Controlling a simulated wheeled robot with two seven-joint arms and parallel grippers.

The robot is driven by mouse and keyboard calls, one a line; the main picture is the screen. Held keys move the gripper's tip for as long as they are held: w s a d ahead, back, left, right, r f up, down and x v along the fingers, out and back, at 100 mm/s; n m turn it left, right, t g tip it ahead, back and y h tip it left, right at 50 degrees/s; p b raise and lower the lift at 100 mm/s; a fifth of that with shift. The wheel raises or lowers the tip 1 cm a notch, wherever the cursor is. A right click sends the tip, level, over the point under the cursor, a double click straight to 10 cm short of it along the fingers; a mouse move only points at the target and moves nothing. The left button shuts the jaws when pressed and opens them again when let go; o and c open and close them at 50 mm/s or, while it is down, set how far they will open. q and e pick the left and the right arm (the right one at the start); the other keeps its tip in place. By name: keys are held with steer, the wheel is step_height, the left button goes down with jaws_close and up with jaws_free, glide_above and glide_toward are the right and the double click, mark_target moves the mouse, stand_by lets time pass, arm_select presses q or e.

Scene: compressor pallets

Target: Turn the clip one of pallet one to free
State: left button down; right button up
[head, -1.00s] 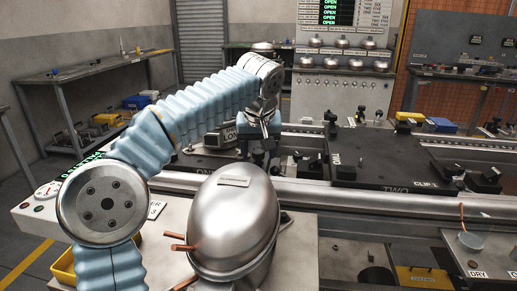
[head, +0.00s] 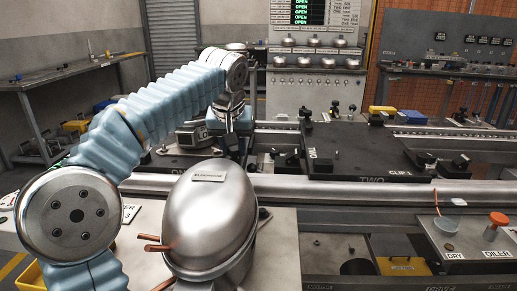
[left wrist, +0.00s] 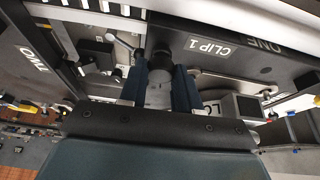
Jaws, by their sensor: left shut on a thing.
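Pallet one (head: 185,162) is a dark plate on the rail line, left of pallet two (head: 350,145). In the left wrist view, pallet one (left wrist: 235,62) carries the white words ONE and CLIP 1. My left gripper (head: 232,143) reaches down over the right end of pallet one. In the left wrist view, its two dark blue fingers (left wrist: 159,82) are shut on clip one (left wrist: 158,94), beside the CLIP 1 lettering. The fingers hide much of the clip, so its turned position is unclear. My right gripper is not in view.
A shiny domed compressor (head: 210,215) stands in front, close below my left arm. A steel rail (head: 300,190) runs along the line. An orange-capped oiler (head: 496,222) and a grey cup (head: 450,225) stand at right.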

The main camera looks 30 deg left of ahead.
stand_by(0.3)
arm_select(q)
steer(key=c, duration=0.8)
jaws_free()
steer(key=p+v, duration=0.1)
steer(key=v, duration=1.2)
steer(key=shift+s+r+p, duration=0.2)
steer(key=shift+r+p, duration=0.15)
